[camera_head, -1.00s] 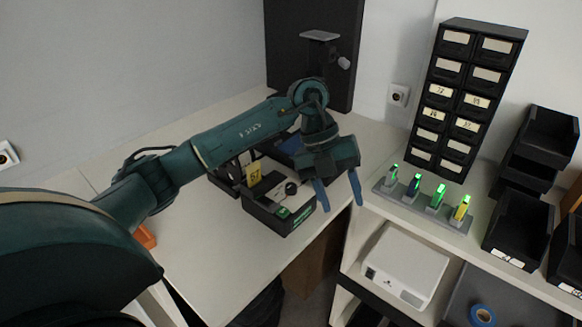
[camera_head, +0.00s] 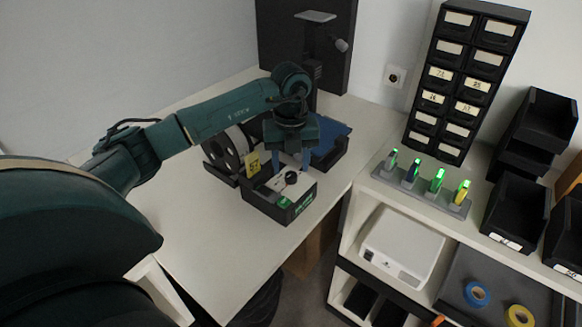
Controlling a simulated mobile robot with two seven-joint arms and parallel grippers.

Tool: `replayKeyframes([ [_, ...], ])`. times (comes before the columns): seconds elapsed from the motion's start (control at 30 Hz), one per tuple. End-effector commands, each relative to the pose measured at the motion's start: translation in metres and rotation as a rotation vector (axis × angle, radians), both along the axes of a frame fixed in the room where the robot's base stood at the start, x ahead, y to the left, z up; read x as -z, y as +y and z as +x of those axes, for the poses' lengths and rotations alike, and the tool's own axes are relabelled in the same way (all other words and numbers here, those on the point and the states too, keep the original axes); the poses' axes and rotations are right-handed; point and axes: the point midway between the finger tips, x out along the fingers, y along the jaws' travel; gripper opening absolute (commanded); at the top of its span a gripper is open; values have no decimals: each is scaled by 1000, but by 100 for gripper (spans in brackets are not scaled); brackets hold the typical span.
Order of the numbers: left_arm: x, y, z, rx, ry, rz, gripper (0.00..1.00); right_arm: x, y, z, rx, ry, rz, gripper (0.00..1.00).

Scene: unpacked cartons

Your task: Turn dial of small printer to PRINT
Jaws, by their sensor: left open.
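The small printer (camera_head: 268,207) is a black box with a light top, standing near the edge of the white table. The dial's setting is too small to read. My right gripper is not in view.
A reel (camera_head: 228,150) stands behind the printer at left, and a blue-topped black device (camera_head: 328,138) behind at right. A rack with several lit handheld items (camera_head: 424,187) and a drawer cabinet (camera_head: 468,75) are right. The table's front left (camera_head: 195,240) is clear.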

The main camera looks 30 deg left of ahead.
Motion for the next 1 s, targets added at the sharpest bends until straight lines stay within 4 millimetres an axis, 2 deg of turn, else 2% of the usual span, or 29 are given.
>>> replayKeyframes([
  [0.2,24,0,0,1,2,-1,48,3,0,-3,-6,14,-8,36],
  [0.57,28,-1,0,2,0,-1,47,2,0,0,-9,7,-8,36],
  [1.0,28,-1,0,1,0,-1,11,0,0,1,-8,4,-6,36],
])
